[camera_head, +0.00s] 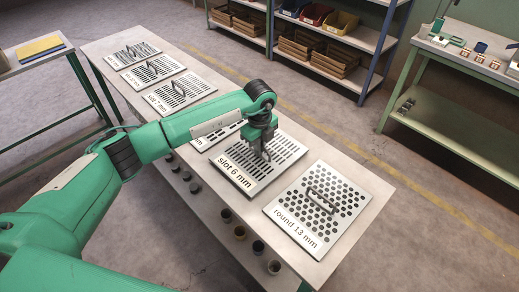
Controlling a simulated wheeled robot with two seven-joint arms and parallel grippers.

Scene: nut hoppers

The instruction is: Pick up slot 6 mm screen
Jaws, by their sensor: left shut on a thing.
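The slot 6 mm screen (236,173) is a flat pale plate with rows of dark slots and its name printed along the near edge. It lies at or just above the bench top; I cannot tell whether it touches the bench. My left gripper (264,153) points down at the middle of this screen and is shut on it, at the place where the other screens have a handle. The gripper hides the handle. My right gripper is not in view.
The round 13 mm screen (322,208) lies to the right on the bench (372,189). A partly hidden screen (205,140) lies under my left arm. Several slotted screens, including slot 7 mm (180,92), lie farther left.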

